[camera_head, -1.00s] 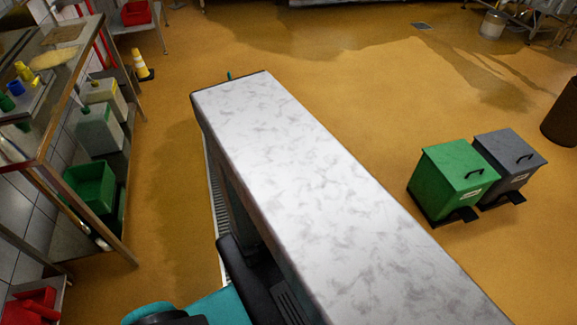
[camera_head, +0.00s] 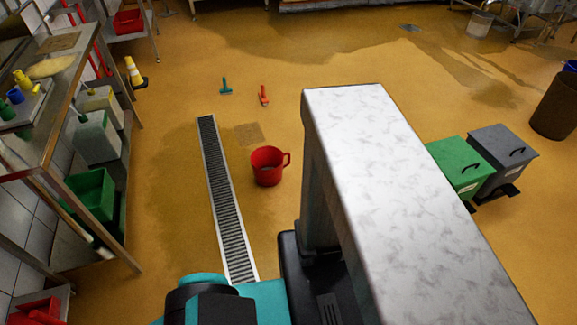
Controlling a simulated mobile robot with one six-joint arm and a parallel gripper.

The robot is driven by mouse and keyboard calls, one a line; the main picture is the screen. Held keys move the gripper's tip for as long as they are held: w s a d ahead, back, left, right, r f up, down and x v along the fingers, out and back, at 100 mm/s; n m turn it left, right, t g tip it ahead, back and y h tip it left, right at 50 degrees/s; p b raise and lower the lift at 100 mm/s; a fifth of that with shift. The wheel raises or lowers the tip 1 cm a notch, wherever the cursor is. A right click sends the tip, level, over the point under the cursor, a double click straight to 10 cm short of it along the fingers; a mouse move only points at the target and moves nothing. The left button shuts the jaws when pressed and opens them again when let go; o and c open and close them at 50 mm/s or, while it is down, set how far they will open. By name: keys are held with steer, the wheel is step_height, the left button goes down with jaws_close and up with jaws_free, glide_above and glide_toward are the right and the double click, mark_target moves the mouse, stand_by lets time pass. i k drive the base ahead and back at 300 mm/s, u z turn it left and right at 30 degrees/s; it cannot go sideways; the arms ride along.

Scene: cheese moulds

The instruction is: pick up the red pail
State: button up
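The red pail (camera_head: 267,168) stands upright on the ochre floor (camera_head: 170,220), near the middle of the head view. It has a handle loop on its right side and its open top shows. It is to the right of a long floor drain and left of my own pale body part. My gripper is not in view, so its state and its distance from the pail do not show.
A long drain grate (camera_head: 222,200) runs left of the pail. A green tool (camera_head: 225,86) and a red tool (camera_head: 264,96) lie beyond it. A steel table (camera_head: 62,85) stands left. A green bin (camera_head: 456,162) and grey bin (camera_head: 502,152) stand right.

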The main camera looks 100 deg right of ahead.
mark_target(267, 161)
steer(key=z, duration=0.2)
steer(key=k, duration=0.25)
steer(key=z, duration=2.35)
steer(key=k, duration=0.7)
steer(key=u, duration=0.35)
steer(key=i, duration=1.4)
steer(key=z, duration=0.05)
